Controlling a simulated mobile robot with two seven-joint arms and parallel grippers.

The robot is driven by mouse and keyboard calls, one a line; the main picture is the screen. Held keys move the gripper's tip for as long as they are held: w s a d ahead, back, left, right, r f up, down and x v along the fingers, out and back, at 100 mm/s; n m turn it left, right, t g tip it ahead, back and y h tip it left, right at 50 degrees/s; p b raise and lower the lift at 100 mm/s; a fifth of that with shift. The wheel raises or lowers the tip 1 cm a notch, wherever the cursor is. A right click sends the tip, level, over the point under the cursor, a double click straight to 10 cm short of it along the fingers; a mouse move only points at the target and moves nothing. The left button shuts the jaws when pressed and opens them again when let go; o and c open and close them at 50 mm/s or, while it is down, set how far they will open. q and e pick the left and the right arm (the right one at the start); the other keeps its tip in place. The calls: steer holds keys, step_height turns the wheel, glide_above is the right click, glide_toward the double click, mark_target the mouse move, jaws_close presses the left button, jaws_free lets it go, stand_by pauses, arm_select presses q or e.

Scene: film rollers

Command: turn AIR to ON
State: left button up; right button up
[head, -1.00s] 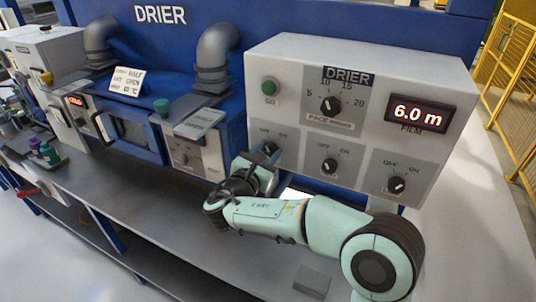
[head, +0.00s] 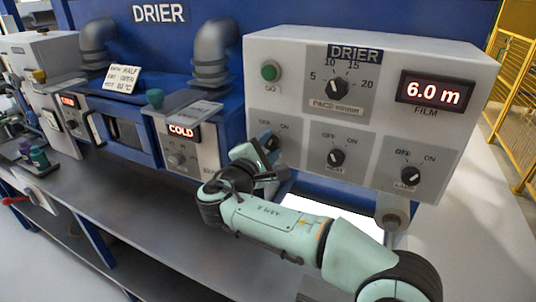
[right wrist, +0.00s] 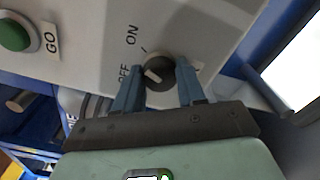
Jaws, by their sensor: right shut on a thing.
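The right part of the drier has a grey control panel (head: 300,100) with a row of OFF/ON knobs. My right gripper (head: 266,154) is at the leftmost knob (head: 268,141); the name label below this knob is hidden by the gripper. In the right wrist view, the dark round knob (right wrist: 161,72) sits between the two blue fingers of my gripper (right wrist: 158,88), which are shut on it. Its white pointer mark points left, about towards the OFF label (right wrist: 124,75); the ON label (right wrist: 132,34) is above. My left gripper is not in view.
The HEAT knob (head: 336,157) and the lower right knob (head: 410,176) are to the right. A green GO button (head: 270,71) and the PACE dial (head: 338,88) are above. A FILM display (head: 434,92) reads 6.0 m. A smaller display (head: 181,132) reads COLD.

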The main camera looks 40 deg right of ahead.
steer(key=shift+f+m+b, duration=0.1)
steer(key=shift+m+b, duration=0.55)
steer(key=shift+m, duration=0.15)
steer(key=o, duration=1.1)
steer(key=shift+c, duration=0.2)
steer(key=v, duration=1.3)
steer(key=shift+a, duration=0.2)
steer(key=shift+s, duration=0.1)
